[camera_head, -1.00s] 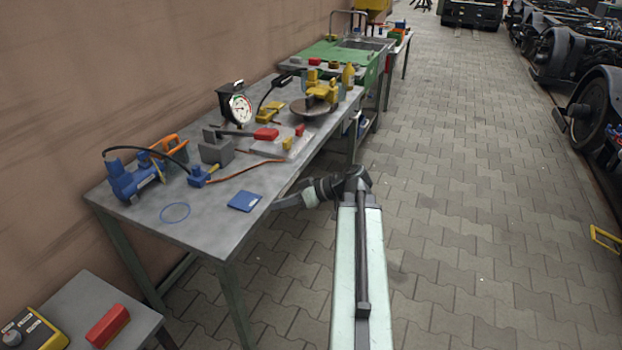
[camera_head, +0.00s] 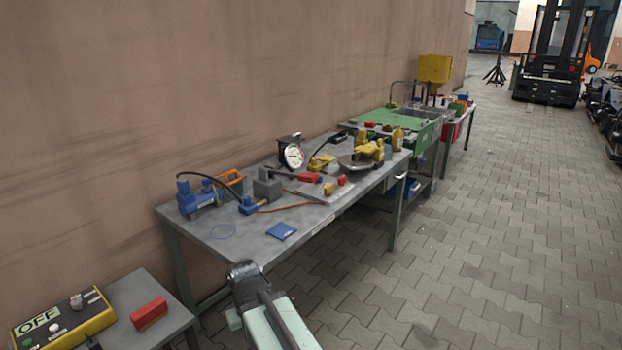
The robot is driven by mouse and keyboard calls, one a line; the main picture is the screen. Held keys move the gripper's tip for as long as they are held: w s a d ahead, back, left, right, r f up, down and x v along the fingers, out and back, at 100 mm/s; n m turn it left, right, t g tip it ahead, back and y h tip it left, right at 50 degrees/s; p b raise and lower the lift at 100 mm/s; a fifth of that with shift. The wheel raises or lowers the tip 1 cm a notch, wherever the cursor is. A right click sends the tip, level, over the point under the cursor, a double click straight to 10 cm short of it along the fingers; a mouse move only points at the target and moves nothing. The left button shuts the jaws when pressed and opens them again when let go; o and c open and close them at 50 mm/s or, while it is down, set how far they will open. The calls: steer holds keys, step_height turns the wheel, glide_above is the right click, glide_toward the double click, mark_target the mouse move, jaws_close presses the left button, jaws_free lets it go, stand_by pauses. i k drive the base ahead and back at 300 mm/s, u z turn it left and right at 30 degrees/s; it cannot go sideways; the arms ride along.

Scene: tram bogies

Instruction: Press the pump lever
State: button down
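A grey block (camera_head: 267,187) stands on the workbench, with a dark bar ending in a red grip (camera_head: 309,177) reaching right from it; this looks like the pump lever, and the bar lies nearly level. A blue pump-like unit (camera_head: 197,198) with a black hose stands at the bench's left end. A smaller blue fitting (camera_head: 248,206) sits beside it. My pale arm comes up from the bottom centre to a dark joint in front of the bench's near edge, apart from the lever. My gripper cannot be made out.
A dial gauge (camera_head: 292,156) and yellow tools stand farther along the workbench (camera_head: 190,231). A low table (camera_head: 150,290) at lower left holds a yellow control box (camera_head: 62,320) and a red block (camera_head: 149,313). The paved floor to the right is clear; a forklift (camera_head: 553,62) stands far back.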

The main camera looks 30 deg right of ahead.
mark_target(307, 177)
steer(key=u, duration=0.05)
steer(key=k, duration=1.2)
steer(key=i, duration=2.2)
steer(key=u, duration=0.3)
